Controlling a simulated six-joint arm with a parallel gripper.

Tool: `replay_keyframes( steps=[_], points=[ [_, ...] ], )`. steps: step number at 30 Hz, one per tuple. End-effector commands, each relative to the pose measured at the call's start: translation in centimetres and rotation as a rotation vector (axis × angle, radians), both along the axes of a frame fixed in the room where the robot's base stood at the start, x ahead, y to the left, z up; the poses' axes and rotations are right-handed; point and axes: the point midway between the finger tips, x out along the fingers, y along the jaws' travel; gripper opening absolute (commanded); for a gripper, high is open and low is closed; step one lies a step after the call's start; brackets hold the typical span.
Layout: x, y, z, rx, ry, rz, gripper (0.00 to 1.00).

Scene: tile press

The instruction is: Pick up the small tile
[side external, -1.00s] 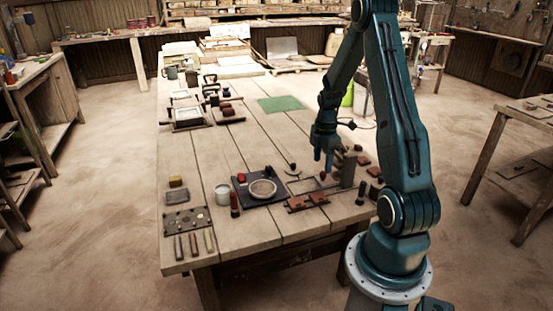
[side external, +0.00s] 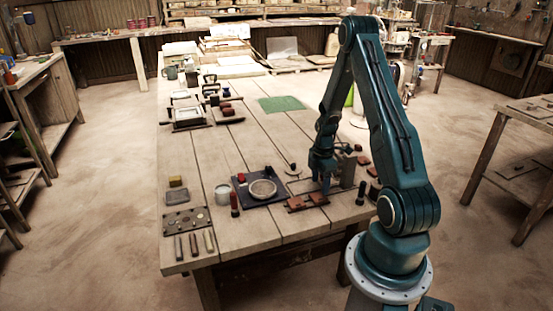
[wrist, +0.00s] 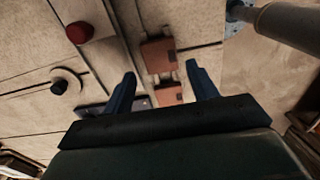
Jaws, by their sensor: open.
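Two reddish-brown tiles lie side by side near the table's front edge: a left one (side external: 296,204) and a right one (side external: 318,199). In the wrist view one tile (wrist: 158,55) lies ahead of the fingertips and another (wrist: 168,96) lies between the fingers, partly hidden by my gripper body.
A dark upright cylinder (side external: 361,192) and a grey block (side external: 347,172) stand close on the right. A red knob (wrist: 79,32) shows in the wrist view.

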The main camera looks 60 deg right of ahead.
Motion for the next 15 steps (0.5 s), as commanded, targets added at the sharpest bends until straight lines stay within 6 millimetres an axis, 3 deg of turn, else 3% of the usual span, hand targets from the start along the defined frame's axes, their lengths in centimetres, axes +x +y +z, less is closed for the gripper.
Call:
replay_keyframes(
  steps=[8,15],
  points=[
    [0.0,0.0,-0.4,-0.001,-0.001,0.000,0.58],
    [0.1,0.1,-2.4,0.001,0.001,0.000,0.58]
  ],
)
